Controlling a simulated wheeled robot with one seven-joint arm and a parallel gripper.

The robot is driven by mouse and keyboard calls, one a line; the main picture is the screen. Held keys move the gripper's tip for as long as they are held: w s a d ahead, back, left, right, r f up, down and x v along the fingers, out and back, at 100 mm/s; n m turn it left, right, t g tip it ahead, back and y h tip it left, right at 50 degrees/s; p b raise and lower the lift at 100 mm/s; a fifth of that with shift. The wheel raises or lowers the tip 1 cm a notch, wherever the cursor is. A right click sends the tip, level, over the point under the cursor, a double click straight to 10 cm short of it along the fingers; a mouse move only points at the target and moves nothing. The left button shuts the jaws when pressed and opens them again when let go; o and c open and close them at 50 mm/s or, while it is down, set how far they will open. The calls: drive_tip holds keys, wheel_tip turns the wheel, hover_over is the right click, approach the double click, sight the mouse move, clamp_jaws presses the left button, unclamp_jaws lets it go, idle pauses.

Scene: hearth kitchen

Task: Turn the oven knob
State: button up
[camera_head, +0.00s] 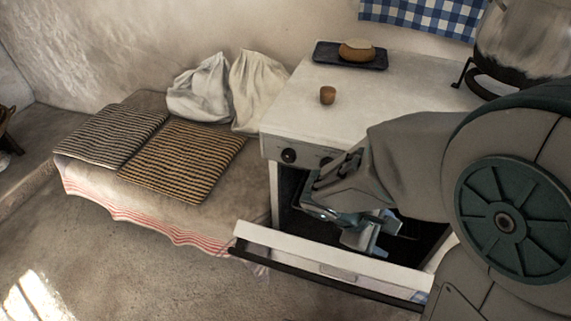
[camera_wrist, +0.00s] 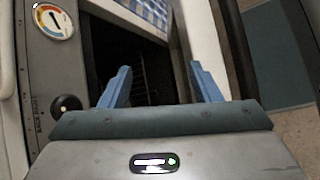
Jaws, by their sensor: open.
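The white oven (camera_head: 285,120) stands right of the bench with its door (camera_head: 330,262) tipped partly open and the dark cavity showing. A black oven knob (camera_head: 289,155) sits at the left of the front panel. Another dark round control (camera_head: 325,160) beside it is partly hidden by my arm. In the wrist view a black knob (camera_wrist: 66,104) lies on the panel, left of my fingers. My gripper (camera_head: 365,240) is in front of the oven opening, above the open door. It also shows in the wrist view (camera_wrist: 160,72), its blue fingers spread with nothing between them.
A round dial gauge (camera_wrist: 53,21) is on the panel. On the oven top are a small brown cup (camera_head: 327,95) and a dark tray (camera_head: 325,53) with a round loaf-like item (camera_head: 357,49). Striped cushions (camera_head: 180,160) and cloth sacks (camera_head: 200,90) lie on the bench. The floor at front left is clear.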

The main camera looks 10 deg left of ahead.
drive_tip(key=w+a+n+t+b, duration=0.1)
drive_tip(key=w+a+n+t, duration=0.2)
drive_tip(key=a+n+t, duration=0.7)
drive_tip(key=n+t+y+b, duration=0.1)
drive_tip(key=n+t+y, duration=0.4)
drive_tip(key=n+y, duration=0.25)
approach(287, 160)
drive_tip(key=shift+n+h, duration=0.35)
drive_tip(key=shift+h, duration=0.1)
drive_tip(key=w+b, duration=0.4)
drive_tip(key=b, duration=0.1)
drive_tip(key=w+b, duration=0.2)
drive_tip(key=w, duration=0.1)
drive_tip(key=shift+d+f, duration=0.1)
drive_tip(key=shift+f, duration=0.25)
drive_tip(key=shift+w+r+b, duration=0.15)
drive_tip(key=shift+w+b, duration=0.4)
drive_tip(key=shift+w, duration=0.25)
drive_tip(key=shift+r, duration=0.1)
drive_tip(key=c, duration=1)
